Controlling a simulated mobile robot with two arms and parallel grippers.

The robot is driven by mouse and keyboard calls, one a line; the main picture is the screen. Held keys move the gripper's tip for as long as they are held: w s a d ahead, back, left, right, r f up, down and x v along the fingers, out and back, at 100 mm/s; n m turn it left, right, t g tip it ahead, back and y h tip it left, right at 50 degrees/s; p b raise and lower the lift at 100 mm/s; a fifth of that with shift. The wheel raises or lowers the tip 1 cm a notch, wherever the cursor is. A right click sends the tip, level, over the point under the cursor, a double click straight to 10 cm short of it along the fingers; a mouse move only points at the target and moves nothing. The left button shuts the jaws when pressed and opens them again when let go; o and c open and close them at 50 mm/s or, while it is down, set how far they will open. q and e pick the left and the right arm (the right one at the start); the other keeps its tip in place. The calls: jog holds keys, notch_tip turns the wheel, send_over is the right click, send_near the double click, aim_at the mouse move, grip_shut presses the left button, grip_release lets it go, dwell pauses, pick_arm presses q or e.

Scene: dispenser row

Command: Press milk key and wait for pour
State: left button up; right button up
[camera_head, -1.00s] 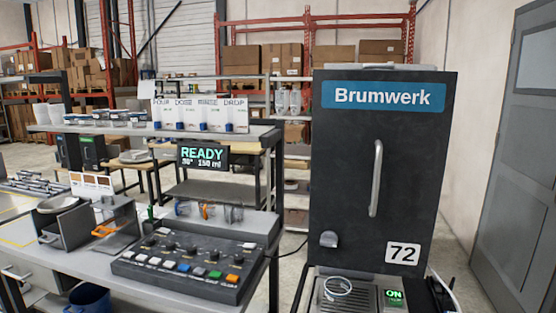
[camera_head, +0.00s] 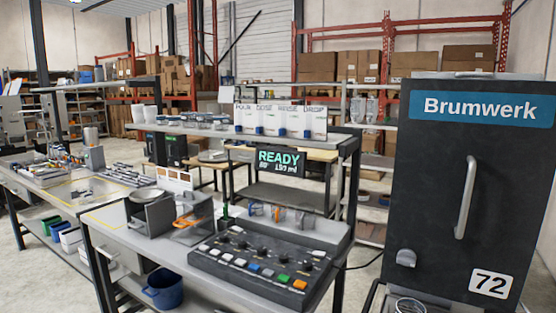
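A dark control panel (camera_head: 265,262) with a row of knobs and a row of coloured keys lies on the workbench right of centre. Its keys include several white ones, a blue key (camera_head: 253,267), a grey key (camera_head: 268,272), a green key (camera_head: 284,278) and an orange key (camera_head: 299,284). I cannot read which one is the milk key. A display (camera_head: 281,161) above the panel reads READY, with a smaller line below that looks like 150 ml. Neither of my grippers shows in the head view.
A black Brumwerk machine (camera_head: 470,190) marked 72 stands at the right, with a round metal item at its foot. A blue bucket (camera_head: 165,287) sits below the bench. White dispensers (camera_head: 280,120) stand on the shelf. Floor is open at the lower left.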

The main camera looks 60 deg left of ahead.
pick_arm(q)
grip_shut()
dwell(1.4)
